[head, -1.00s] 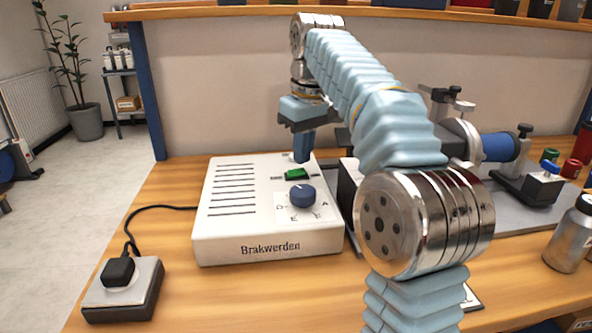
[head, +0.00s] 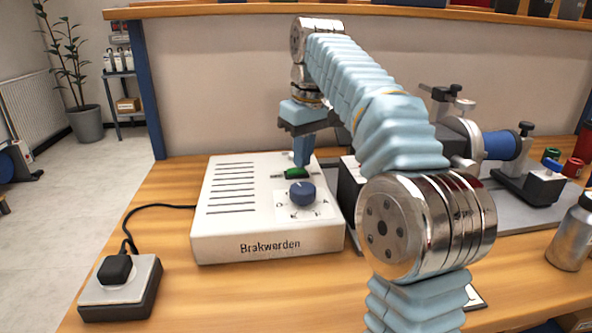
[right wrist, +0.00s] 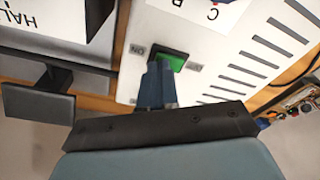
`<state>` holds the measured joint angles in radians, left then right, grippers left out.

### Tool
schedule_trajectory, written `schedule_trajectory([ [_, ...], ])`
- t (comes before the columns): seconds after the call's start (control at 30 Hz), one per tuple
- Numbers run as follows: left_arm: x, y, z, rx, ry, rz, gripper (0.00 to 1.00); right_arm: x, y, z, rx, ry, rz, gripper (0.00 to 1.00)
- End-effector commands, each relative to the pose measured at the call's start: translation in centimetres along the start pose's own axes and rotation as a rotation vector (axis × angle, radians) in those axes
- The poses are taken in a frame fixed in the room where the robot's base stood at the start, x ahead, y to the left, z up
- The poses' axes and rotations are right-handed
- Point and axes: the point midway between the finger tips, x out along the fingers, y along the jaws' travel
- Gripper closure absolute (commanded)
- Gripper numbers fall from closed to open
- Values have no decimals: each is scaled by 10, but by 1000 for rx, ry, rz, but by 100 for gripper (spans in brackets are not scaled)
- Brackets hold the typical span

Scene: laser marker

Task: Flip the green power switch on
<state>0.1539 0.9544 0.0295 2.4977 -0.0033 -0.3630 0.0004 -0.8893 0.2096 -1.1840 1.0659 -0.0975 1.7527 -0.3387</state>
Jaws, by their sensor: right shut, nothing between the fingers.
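In the right wrist view the closed fingers (right wrist: 158,68) overlap part of the green switch (right wrist: 172,60), next to a small plate marked ON. The fingers hide part of the switch, and I cannot tell whether they press it or which way it is tilted. My left gripper is not in view.
A power socket block (head: 122,290) with a black plug and cable stands at the left front. A clamp rig with a blue cylinder (head: 500,145) and a metal bottle (head: 572,234) are on the right.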

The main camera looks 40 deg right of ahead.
Motion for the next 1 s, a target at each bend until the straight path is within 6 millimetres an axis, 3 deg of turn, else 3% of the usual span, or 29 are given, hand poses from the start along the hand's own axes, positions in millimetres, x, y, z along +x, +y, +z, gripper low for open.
schedule_trajectory([
  [0.43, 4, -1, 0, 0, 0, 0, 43, 4, 0, 1, 0, 0, 0, 100],
  [1.0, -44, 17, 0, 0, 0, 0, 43, -47, 0, -7, 1, -1, 0, 100],
])
